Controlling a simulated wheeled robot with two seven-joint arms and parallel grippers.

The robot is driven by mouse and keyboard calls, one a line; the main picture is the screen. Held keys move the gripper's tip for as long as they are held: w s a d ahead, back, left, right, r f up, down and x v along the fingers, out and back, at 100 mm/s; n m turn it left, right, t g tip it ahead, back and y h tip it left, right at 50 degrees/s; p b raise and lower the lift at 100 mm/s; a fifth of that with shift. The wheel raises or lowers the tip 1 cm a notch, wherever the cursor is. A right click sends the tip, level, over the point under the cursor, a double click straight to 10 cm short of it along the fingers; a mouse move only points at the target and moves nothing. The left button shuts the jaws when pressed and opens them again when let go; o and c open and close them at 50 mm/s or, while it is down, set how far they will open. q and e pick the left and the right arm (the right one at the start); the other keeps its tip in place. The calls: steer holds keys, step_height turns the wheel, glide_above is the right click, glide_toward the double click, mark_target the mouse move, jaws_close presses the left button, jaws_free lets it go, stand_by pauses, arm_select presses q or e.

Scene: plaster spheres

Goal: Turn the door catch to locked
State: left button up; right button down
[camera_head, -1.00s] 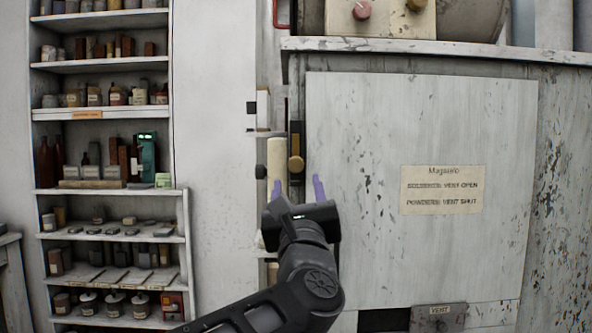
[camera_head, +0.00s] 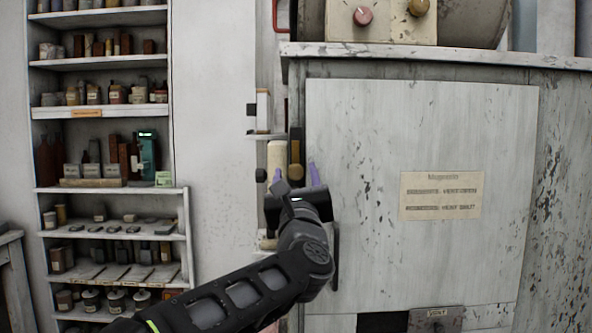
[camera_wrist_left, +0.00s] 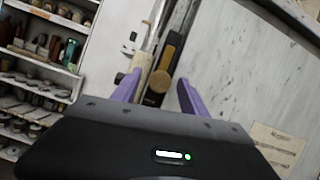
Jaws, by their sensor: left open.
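The door catch (camera_head: 296,152) is a brass-coloured piece on a dark upright strip at the left edge of the pale cabinet door (camera_head: 420,130). In the left wrist view the catch (camera_wrist_left: 162,78) has a round end and a bar running up along the strip, so it looks upright. My left gripper (camera_head: 295,172) is open and empty, its two purple fingers on either side of the catch's lower end in the picture. In the left wrist view the catch shows between and beyond the fingertips (camera_wrist_left: 157,82). I cannot tell whether they touch it. My right gripper is out of view.
A paper label (camera_head: 441,195) is on the door. A dark vent plate (camera_head: 437,319) is below it. A cream upright cylinder (camera_head: 276,158) and a dark knob (camera_head: 261,175) are close left of the catch. Shelves of jars (camera_head: 108,112) stand at the left.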

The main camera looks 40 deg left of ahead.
arm_select(q)
jaws_close()
stand_by(0.6)
